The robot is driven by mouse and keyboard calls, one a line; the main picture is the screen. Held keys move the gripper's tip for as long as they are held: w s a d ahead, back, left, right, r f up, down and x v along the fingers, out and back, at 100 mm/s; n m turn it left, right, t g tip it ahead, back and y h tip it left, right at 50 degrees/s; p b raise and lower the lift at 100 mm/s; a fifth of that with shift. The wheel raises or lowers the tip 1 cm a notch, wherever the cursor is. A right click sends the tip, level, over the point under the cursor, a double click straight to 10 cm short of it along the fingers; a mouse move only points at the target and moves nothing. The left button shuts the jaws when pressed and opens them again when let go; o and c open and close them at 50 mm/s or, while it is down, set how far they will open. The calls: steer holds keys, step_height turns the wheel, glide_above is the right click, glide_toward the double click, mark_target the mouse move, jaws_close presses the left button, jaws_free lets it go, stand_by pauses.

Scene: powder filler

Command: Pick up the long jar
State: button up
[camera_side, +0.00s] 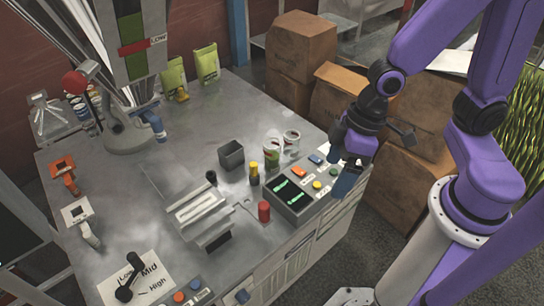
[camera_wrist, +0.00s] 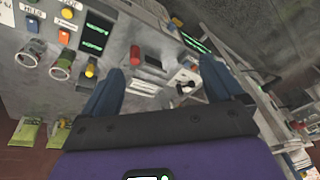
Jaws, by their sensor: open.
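Two clear jars with pale lids, a left jar (camera_side: 272,150) and a right jar (camera_side: 291,143), stand close together on the table in the side view. I cannot tell for sure which one is the long jar. They also seem to show as two round-topped jars at the left of the wrist view, a lower one (camera_wrist: 62,66) and an upper one (camera_wrist: 33,54). My gripper (camera_side: 349,170) is raised to the right of the jars, apart from them, near the control panel's far end. Its two blue fingers are spread with nothing between them in the wrist view (camera_wrist: 158,76).
A control panel (camera_side: 306,201) with buttons stands near the table's right edge. A red cylinder (camera_side: 264,211), a yellow-topped bottle (camera_side: 254,173) and an open grey box (camera_side: 231,154) stand near the jars. Cardboard boxes (camera_side: 302,45) are stacked behind. The table's middle-left has bare room.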

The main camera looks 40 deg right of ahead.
steer(key=w+a+f+m+t, duration=0.2)
steer(key=w+a+f+m, duration=0.1)
steer(key=w+f, duration=0.35)
steer(key=m+t+h, duration=0.4)
steer(key=m+t, duration=0.3)
steer(key=t, duration=0.3)
glide_toward(273, 144)
steer(key=shift+x, duration=4.55)
steer(key=shift+t, duration=0.3)
steer(key=c, duration=1.6)
steer(key=shift+o, duration=0.2)
